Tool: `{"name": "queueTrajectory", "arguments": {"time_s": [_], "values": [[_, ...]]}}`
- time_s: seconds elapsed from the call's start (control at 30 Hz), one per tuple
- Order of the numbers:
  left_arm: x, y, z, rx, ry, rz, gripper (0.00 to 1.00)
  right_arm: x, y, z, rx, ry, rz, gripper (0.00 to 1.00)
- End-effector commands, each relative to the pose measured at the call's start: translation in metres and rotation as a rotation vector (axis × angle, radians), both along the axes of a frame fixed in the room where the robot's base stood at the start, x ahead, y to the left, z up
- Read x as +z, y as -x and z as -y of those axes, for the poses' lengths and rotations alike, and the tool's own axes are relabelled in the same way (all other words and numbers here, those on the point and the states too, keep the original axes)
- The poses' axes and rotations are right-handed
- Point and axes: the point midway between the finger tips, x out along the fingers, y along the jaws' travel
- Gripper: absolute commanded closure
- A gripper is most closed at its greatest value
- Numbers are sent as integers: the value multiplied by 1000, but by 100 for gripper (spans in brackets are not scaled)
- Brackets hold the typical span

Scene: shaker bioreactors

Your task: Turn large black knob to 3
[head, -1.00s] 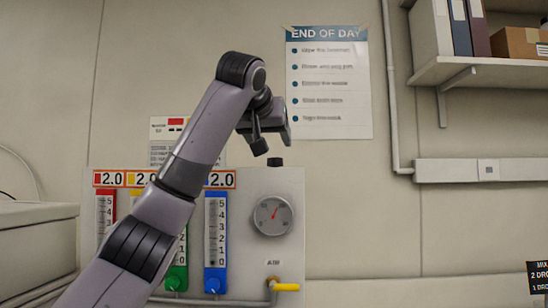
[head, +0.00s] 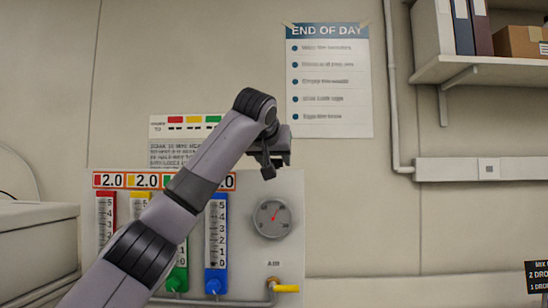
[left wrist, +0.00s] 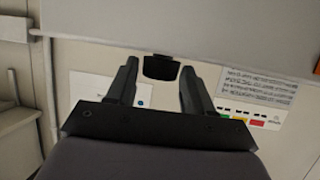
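The panel (head: 287,250) stands against the wall in the head view, with several coloured flow tubes. A black knob (left wrist: 160,67) sticks out from the panel's edge in the left wrist view, which looks upside down. In the head view it is hidden behind my left gripper. My left gripper (head: 270,168) is over the panel's top edge, above the round gauge (head: 271,219). In the left wrist view its two fingers are apart, one each side of the knob, with gaps showing. No number 3 is readable on the knob. My right gripper is not in view.
A yellow valve handle (head: 286,288) sits below the gauge. The blue flow tube (head: 216,240) is close left of it. My left arm covers part of the flow tubes and number labels. A poster (head: 328,85) and a shelf (head: 480,70) are on the wall.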

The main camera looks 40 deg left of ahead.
Motion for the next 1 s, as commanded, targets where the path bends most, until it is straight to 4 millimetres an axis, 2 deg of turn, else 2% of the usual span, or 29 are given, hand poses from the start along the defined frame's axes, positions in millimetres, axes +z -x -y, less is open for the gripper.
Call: {"name": "queueTrajectory", "arguments": {"time_s": [0.03,0.1,0.37,0.7,1.0], "values": [[0,0,0,0,0,0,66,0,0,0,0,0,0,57],[0,0,0,0,0,0,89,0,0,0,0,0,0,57],[0,0,-1,-37,3,-2,89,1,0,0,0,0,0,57],[1,1,-3,-235,4,-4,89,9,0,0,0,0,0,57],[0,2,-3,-274,0,0,89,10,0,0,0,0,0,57]]}}
